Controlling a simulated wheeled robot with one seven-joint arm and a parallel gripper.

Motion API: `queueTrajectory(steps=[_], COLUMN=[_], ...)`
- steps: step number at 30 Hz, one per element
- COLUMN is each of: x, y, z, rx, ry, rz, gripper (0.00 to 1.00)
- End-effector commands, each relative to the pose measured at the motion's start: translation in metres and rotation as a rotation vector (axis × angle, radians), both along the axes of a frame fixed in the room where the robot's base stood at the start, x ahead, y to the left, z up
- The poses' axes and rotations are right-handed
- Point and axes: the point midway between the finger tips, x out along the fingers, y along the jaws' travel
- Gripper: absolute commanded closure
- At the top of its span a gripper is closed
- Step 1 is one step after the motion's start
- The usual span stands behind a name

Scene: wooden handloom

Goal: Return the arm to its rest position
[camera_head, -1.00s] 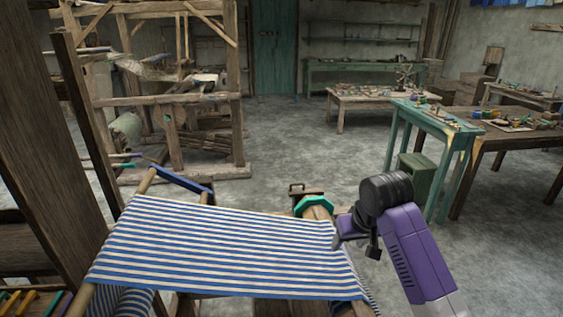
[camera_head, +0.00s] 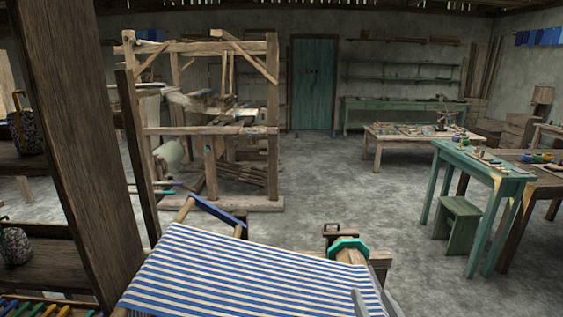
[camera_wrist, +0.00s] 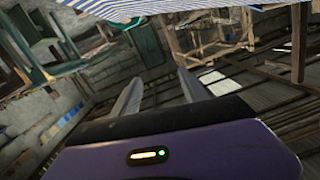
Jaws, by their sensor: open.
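My gripper (camera_wrist: 157,92) shows in the wrist view with its two pale fingers apart and nothing between them. In the head view only a small grey tip of my arm shows at the bottom edge, over the right part of the cloth. The blue and white striped cloth (camera_head: 240,275) is stretched on the loom at the bottom of the head view. It also shows along the top edge of the wrist view (camera_wrist: 125,7). A green octagonal loom part (camera_head: 349,247) sits on the wooden roller end, beside the cloth's far right corner.
A dark wooden post (camera_head: 75,130) stands close on the left. A second wooden loom frame (camera_head: 273,100) stands behind. A teal table (camera_head: 475,165) and a green stool (camera_head: 458,228) stand at the right. The grey floor (camera_head: 330,190) between them is clear.

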Motion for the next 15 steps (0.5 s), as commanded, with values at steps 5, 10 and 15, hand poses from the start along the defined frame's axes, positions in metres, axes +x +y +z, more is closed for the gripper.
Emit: queueTrajectory(steps=[5,10,15], x=[-0.07,-0.137,-0.203], y=[0.0,-0.003,-0.007], z=[-0.015,-0.022,-0.023], rx=[0.014,0.001,-0.029], ry=[-0.066,-0.109,-0.125], rz=[-0.048,-0.09,-0.118], gripper=[0.48,0.48,0.48])
